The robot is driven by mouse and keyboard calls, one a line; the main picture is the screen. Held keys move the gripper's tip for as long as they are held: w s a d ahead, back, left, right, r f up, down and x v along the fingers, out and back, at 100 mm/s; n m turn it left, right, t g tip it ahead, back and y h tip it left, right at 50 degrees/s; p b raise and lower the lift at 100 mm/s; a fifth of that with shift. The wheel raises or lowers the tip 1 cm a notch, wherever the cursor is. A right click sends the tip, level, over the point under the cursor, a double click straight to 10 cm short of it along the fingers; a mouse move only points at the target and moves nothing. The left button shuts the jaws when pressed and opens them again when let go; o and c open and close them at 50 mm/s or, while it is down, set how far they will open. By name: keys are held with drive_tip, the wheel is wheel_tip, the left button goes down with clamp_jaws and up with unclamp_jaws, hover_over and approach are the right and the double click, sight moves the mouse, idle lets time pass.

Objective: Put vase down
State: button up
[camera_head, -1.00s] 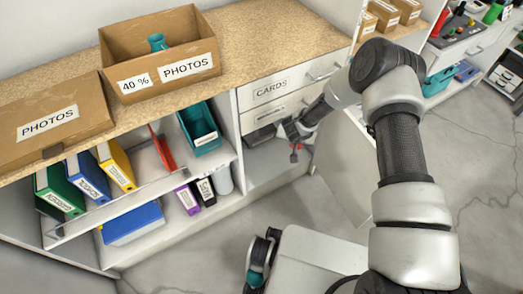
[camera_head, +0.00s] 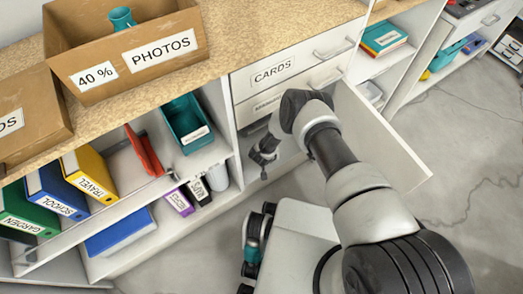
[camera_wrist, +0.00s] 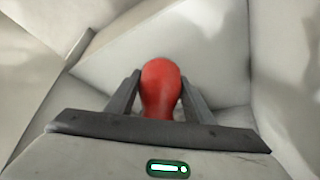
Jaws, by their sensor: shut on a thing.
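In the wrist view a glossy red vase (camera_wrist: 160,88), rounded at the top and narrower below, stands between the two dark fingers of my gripper (camera_wrist: 158,98). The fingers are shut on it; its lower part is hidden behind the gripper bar. Pale flat surfaces lie around and beyond it. In the head view my gripper (camera_head: 263,156) is at the open compartment (camera_head: 288,158) below the drawers. The vase cannot be made out there, and whether it touches a surface cannot be told.
An open cabinet door (camera_head: 378,130) stands right of the compartment, close to my arm. Drawers (camera_head: 275,73) are above. A teal bin (camera_head: 187,122) and binders (camera_head: 88,172) fill the shelves at left. A cardboard box (camera_head: 125,52) with a teal vase (camera_head: 121,18) is on the countertop.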

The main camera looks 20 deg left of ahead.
drive_tip(key=shift+f+b, duration=1.05)
drive_tip(key=shift+f, duration=2.15)
drive_tip(key=o, duration=1.1)
drive_tip(key=shift+f, duration=0.15)
drive_tip(key=shift+o, duration=0.2)
